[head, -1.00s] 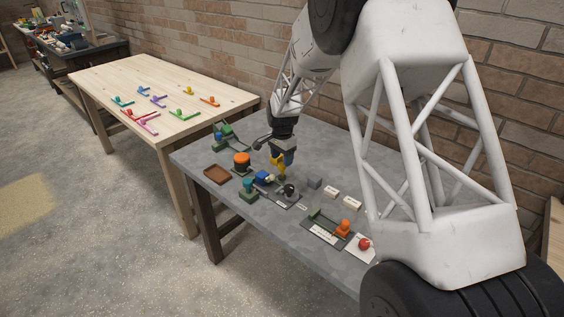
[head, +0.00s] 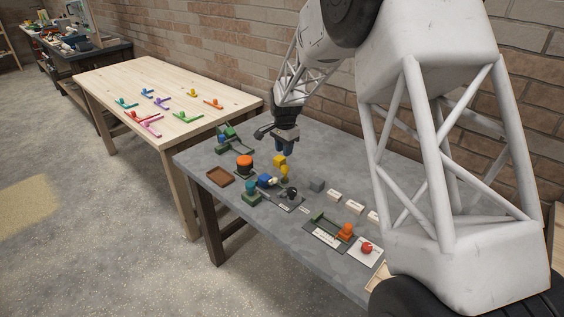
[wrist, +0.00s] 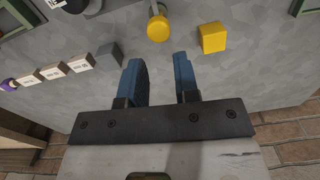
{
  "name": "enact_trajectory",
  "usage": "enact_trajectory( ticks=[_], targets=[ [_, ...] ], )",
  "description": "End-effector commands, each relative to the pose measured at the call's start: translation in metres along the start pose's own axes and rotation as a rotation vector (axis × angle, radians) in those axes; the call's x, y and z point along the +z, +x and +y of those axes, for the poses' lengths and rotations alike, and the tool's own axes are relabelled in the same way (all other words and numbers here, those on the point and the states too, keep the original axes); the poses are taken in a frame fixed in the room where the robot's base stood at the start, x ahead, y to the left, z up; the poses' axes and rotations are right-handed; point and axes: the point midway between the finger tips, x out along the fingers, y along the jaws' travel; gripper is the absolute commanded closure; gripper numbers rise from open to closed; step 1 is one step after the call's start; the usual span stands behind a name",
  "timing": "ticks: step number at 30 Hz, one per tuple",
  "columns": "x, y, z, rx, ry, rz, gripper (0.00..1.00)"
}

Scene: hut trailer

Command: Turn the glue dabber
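I cannot tell for certain which thing is the glue dabber. A yellow piece with a round end (head: 285,170) stands among small fixtures at the middle of the grey table; in the wrist view its round yellow end (wrist: 158,28) and a short stem show. A yellow block (head: 280,160) is close beside it, and it also shows in the wrist view (wrist: 212,38). My gripper (head: 285,149) is above these yellow things. In the wrist view its two blue fingers (wrist: 160,75) are apart with only table between them, touching neither yellow thing.
An orange-topped black round piece (head: 244,162), a teal-topped piece (head: 250,188) and a brown tray (head: 220,176) lie to the left. A grey cube (head: 317,184), white labelled blocks (head: 334,194) and a green tray (head: 318,219) with an orange piece (head: 346,231) lie to the right.

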Motion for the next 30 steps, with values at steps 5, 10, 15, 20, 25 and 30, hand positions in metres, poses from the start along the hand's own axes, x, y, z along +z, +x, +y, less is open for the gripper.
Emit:
enact_trajectory(
  ticks=[5,10,15,20,25,30],
  targets=[
    [0.017,0.004,-0.003,-0.076,-0.043,-0.021,0.99],
    [0.043,0.008,-0.007,-0.216,-0.104,-0.032,1.00],
    [0.068,0.009,-0.005,-0.372,-0.156,0.013,1.00],
    [0.083,0.011,0.008,-0.477,-0.179,0.105,1.00],
    [0.091,0.013,0.033,-0.523,-0.183,0.238,1.00],
    [0.095,0.017,0.061,-0.509,-0.178,0.352,1.00]
  ],
)
